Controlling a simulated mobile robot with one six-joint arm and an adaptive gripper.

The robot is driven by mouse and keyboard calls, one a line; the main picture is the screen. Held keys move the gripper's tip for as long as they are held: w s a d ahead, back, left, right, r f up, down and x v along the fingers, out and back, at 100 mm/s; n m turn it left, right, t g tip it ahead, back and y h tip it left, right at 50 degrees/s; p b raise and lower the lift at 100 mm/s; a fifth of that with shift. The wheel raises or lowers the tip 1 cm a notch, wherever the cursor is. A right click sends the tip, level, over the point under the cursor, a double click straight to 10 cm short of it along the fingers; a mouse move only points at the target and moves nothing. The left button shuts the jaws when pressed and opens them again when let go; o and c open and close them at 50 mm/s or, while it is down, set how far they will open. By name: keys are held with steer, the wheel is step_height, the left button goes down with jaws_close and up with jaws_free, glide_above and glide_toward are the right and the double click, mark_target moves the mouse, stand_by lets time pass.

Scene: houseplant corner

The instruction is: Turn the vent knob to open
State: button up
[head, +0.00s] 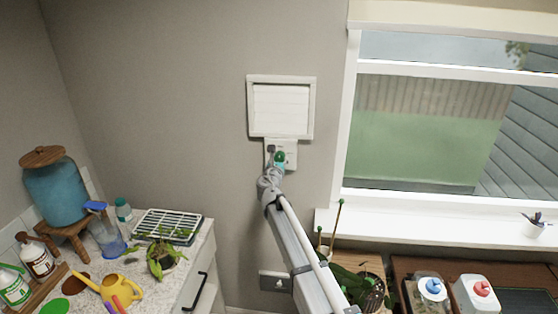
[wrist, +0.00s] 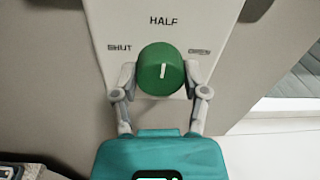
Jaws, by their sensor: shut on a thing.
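The green vent knob (wrist: 160,70) sits on a white plate (wrist: 112,20) marked SHUT at left, HALF at top and OPEN at right. My gripper (wrist: 160,88) is shut on the knob, with one grey finger on each side. In the head view, the knob (head: 281,156) shows on the wall plate (head: 291,146), with my gripper (head: 277,167) at it. The white square vent (head: 281,108) is just above the plate; its slats look flat and nearly closed.
A window (head: 430,120) with a white sill (head: 440,224) is right of the vent. A counter at left holds a blue water jar (head: 56,190), a spray bottle (head: 105,232), a yellow watering can (head: 118,292) and a plant (head: 158,258). The wall around the plate is clear.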

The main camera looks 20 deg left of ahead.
steer(key=m, duration=0.7)
steer(key=shift+a+p, duration=0.1)
steer(key=shift+p, duration=0.2)
steer(key=m, duration=0.6)
steer(key=shift+r+g+y, duration=0.1)
steer(key=shift+g+y, duration=0.2)
steer(key=shift+m, duration=0.3)
steer(key=o, duration=1.2)
steer(key=shift+c, duration=0.2)
